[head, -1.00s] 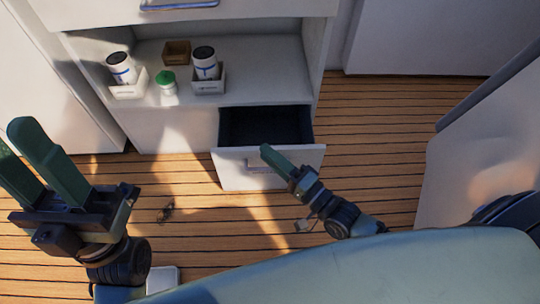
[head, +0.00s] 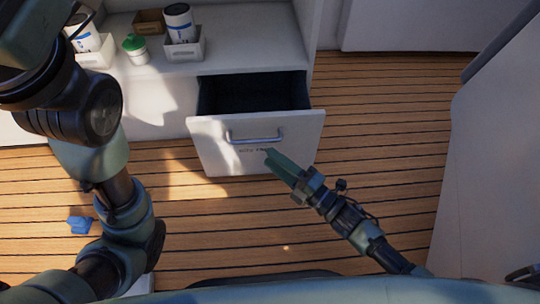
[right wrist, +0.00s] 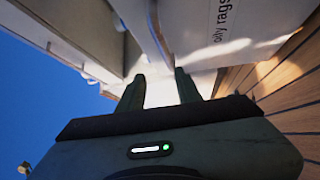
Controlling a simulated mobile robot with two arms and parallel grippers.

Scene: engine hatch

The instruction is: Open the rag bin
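The rag bin is a white drawer (head: 222,155) low in the white cabinet. It is pulled out, and its dark inside (head: 250,97) shows from above. Its front has a metal bar handle (head: 255,139) and a small label, which reads "oily rags" in the right wrist view (right wrist: 222,28). My right gripper (head: 272,156) is in front of the drawer, just below the handle. My left gripper's fingers are out of view.
The shelf (head: 150,72) above holds white canisters (head: 180,22) in small boxes and a green-lidded jar (head: 135,47). A blue object (head: 80,225) lies on the plank floor (head: 380,150) at the left. White panels stand at right. Floor right of the drawer is clear.

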